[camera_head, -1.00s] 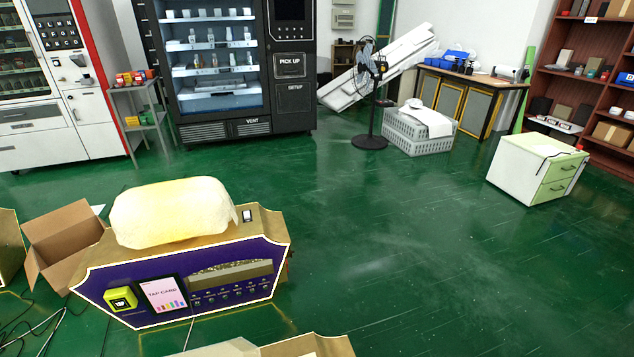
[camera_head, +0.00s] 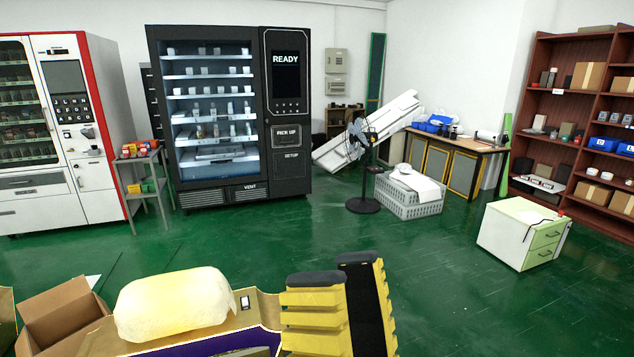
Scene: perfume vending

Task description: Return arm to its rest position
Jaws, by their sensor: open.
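My gripper (camera_head: 337,268) rises from the bottom edge, right of centre, in the head view. Its two yellow ribbed fingers have dark grey and black parts, and their tips point up. It is open, with nothing seen held in it. The rest of my arm is out of the picture. The fingers stand in front of the right end of the gold and purple tap-card console (camera_head: 268,308), hiding part of it. I cannot tell whether they touch it.
A pale yellow bundle (camera_head: 175,303) lies on the console. An open cardboard box (camera_head: 62,308) is at left. The black vending machine (camera_head: 287,160) reads READY. A fan (camera_head: 363,205), grey crate (camera_head: 408,200) and white-green cabinet (camera_head: 512,235) stand farther off. Green floor between is clear.

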